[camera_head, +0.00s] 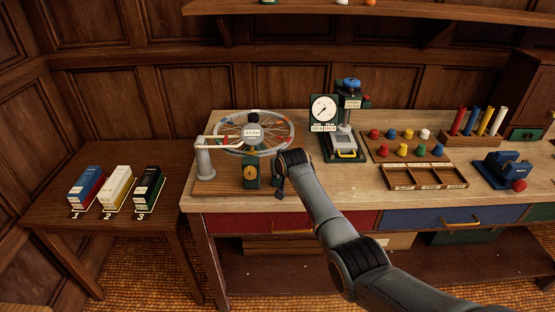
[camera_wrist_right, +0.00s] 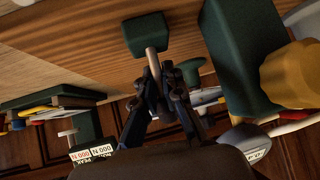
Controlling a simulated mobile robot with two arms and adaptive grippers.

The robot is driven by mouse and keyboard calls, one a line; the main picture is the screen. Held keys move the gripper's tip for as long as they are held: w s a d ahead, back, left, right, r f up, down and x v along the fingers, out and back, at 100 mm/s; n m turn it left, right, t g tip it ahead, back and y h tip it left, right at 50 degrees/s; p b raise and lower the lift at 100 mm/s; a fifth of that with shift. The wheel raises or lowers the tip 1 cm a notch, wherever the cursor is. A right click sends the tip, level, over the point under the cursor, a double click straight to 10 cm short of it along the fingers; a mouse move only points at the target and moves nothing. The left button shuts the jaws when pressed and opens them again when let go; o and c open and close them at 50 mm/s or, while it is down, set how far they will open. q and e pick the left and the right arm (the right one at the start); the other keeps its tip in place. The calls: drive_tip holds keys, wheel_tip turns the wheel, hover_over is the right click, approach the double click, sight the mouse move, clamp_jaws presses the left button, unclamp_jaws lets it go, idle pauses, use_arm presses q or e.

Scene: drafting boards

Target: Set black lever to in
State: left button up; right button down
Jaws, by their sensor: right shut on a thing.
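A wheel stand (camera_head: 204,157) on the workbench carries a spoked wheel (camera_head: 285,124), with a dark green block (camera_head: 251,175) bearing a yellow knob at its front. My right gripper (camera_head: 280,190) is just right of that block in the head view. In the right wrist view, the gripper (camera_wrist_right: 153,78) is shut on a short pale rod (camera_wrist_right: 152,60) that sticks out of a small dark green block (camera_wrist_right: 147,35). The larger green block (camera_wrist_right: 240,50) and yellow knob (camera_wrist_right: 290,75) are to its right. No clearly black lever shows; I cannot tell its setting. My left gripper is out of view.
A gauge press (camera_head: 345,140) stands behind and right of the gripper. Coloured knobs (camera_head: 407,143), a compartment tray (camera_head: 425,184) and a blue vice (camera_head: 505,170) lie farther right. A side table (camera_head: 120,222) with three boxes is left. Bare benchtop lies before the press.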

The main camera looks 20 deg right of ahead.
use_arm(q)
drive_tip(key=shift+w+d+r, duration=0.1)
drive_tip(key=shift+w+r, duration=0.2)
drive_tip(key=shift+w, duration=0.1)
use_arm(e)
drive_tip(key=shift+w+g, duration=0.2)
drive_tip(key=shift+g, duration=0.5)
drive_tip(key=shift+f, duration=0.1)
drive_tip(key=c, duration=1.4)
unclamp_jaws()
drive_tip(key=shift+v, duration=5.9)
drive_tip(key=shift+d, duration=0.25)
